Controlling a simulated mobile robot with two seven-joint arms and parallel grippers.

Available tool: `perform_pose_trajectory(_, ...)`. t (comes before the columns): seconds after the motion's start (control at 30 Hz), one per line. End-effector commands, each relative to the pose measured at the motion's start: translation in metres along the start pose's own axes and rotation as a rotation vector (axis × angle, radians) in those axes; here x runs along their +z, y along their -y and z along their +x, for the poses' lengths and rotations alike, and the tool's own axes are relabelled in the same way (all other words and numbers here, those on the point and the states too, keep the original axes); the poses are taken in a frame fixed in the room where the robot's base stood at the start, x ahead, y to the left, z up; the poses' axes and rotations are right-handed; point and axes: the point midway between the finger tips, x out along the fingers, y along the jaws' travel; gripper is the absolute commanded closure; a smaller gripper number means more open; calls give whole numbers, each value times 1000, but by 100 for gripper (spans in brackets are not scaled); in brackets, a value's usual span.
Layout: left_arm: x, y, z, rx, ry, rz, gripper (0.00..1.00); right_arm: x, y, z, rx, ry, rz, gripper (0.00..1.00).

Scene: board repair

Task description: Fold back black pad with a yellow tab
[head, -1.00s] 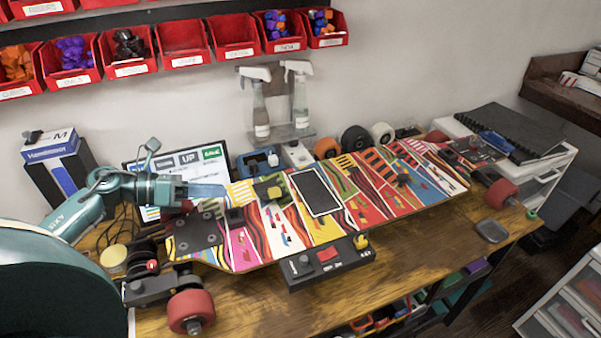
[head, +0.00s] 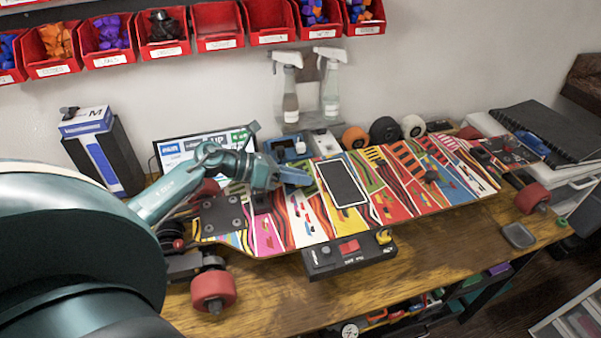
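A skateboard deck with a bright striped pattern (head: 393,207) lies across the bench, wheels at both ends. My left gripper (head: 306,178) is low over the deck's left half, just left of a dark flat panel with a white frame (head: 343,183). The small dark pad that lay there earlier is now mostly hidden behind the gripper. I cannot tell whether the fingers touch or hold it. A black control box (head: 325,263) with a red switch and a yellow piece (head: 383,237) sits at the deck's front edge. My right gripper is out of view.
Two spray bottles (head: 330,95) stand behind the deck, with red bins (head: 217,40) on the wall above. A black box (head: 103,160) stands at the left back. A grey dish (head: 518,236) lies at the right front. Bare wood (head: 430,250) shows in front of the deck.

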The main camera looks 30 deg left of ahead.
Motion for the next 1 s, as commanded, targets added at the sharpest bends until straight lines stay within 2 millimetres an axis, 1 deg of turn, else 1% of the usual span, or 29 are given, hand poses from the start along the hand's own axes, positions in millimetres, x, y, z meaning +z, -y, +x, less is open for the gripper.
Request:
perform_pose_trajectory(0.03,1,0,4,0,2,1,72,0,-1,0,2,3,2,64)
perform_pose_trajectory(0.13,0,0,8,1,1,0,72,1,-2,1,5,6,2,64)
perform_pose_trajectory(0.4,0,0,10,0,0,1,72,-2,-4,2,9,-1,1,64)
perform_pose_trajectory(0.47,0,0,10,0,0,1,76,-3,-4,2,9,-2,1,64)
perform_pose_trajectory(0.77,0,0,9,0,0,1,100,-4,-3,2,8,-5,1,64)
perform_pose_trajectory(1.0,0,0,9,0,0,1,100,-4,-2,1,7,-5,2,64)
